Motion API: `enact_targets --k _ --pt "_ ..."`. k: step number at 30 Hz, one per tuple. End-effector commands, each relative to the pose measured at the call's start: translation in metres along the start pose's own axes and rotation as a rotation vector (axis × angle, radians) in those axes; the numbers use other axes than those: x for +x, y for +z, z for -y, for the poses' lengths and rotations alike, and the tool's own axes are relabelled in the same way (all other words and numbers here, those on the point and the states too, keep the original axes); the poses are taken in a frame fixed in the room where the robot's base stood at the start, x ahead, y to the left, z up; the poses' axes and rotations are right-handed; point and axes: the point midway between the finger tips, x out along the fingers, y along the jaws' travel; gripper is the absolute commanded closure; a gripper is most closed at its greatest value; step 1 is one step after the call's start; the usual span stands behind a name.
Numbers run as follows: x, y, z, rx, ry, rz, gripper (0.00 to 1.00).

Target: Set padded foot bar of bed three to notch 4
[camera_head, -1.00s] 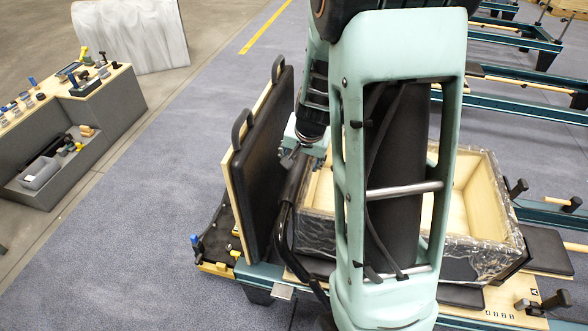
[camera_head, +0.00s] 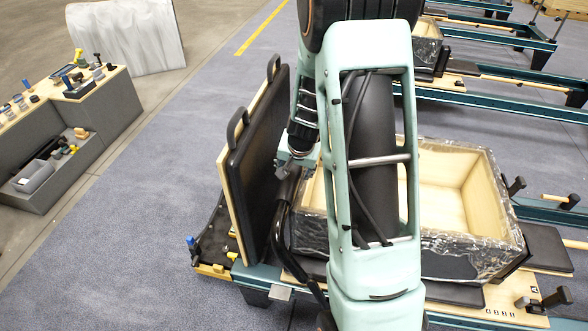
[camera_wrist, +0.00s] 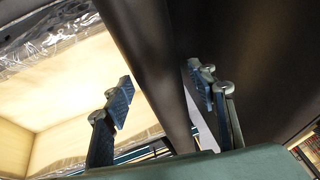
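The padded foot bar (camera_head: 281,222) is a black bent bar at the near end of the reformer bed, standing steeply beside an upright black padded board (camera_head: 257,160). My gripper (camera_head: 290,166) is at the bar's upper part in the head view, partly covered by my own arm. In the wrist view the dark padded bar (camera_wrist: 152,62) runs between the two fingers of my gripper (camera_wrist: 160,98). The fingers are apart, with a clear gap between the left finger and the bar; the right finger is close to it. The bar's lower end and notches are hidden or too small to tell.
A wooden box wrapped in clear film (camera_head: 470,245) sits on the bed, right of the bar. A grey bench with small tools (camera_head: 75,130) stands at the left. More reformer beds (camera_head: 490,105) lie behind. The carpet between bench and bed is clear.

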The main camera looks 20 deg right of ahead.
Motion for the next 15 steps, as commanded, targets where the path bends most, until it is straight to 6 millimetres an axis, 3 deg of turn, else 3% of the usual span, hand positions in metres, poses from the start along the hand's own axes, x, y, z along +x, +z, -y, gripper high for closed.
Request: enact_targets --k 2,13,15 --pt "-0.0001 0.0 0.0 0.0 0.0 0.0 0.59" --pt "-0.0003 0.0002 0.0001 -0.001 0.0 0.0 1.0" --pt "-0.0003 0.0002 0.0001 -0.001 0.0 0.0 1.0"
